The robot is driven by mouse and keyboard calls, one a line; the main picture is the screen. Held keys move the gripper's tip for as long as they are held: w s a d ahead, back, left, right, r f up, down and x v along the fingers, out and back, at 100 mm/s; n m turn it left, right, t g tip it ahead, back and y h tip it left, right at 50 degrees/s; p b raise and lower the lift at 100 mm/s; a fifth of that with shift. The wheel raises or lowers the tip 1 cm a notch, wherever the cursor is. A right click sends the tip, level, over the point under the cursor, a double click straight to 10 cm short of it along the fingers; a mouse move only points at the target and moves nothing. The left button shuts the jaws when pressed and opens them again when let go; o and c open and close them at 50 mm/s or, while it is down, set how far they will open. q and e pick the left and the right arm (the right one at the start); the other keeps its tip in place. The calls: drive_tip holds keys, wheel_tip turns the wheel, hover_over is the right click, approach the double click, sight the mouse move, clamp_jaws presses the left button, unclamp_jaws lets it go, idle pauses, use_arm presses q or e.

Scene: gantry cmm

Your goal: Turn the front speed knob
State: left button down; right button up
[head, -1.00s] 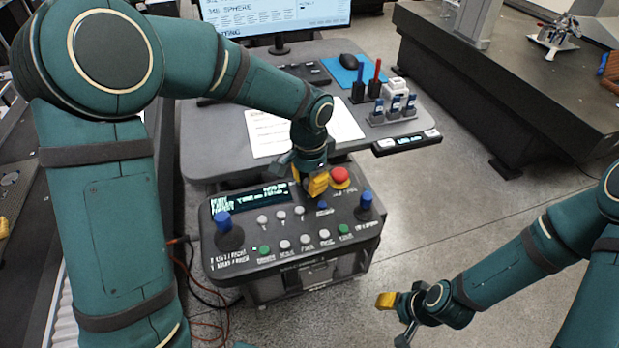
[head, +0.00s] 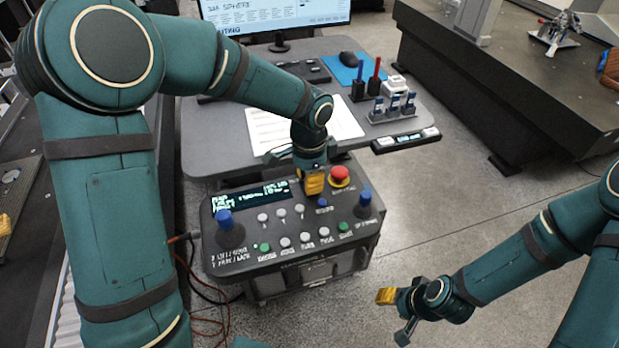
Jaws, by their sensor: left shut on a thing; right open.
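The control console (head: 300,262) has a display (head: 252,198), two blue-topped joysticks, several buttons and a red stop button (head: 340,174). My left gripper (head: 313,188) points down over the console, just left of the red button and right of the display. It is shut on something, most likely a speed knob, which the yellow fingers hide. A small blue knob or button (head: 321,203) shows just in front of the fingers. My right gripper (head: 392,302) is open and empty, over the floor right of the console.
A grey desk behind the console holds a paper sheet (head: 270,130), a mouse (head: 348,58), pen holders and a probe rack (head: 393,108). A dark granite table stands at the back right. Cables lie on the floor left of the console.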

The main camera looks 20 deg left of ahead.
use_arm(q)
drive_tip(key=c, duration=1)
unclamp_jaws()
wheel_tip(320, 180, up, 12)
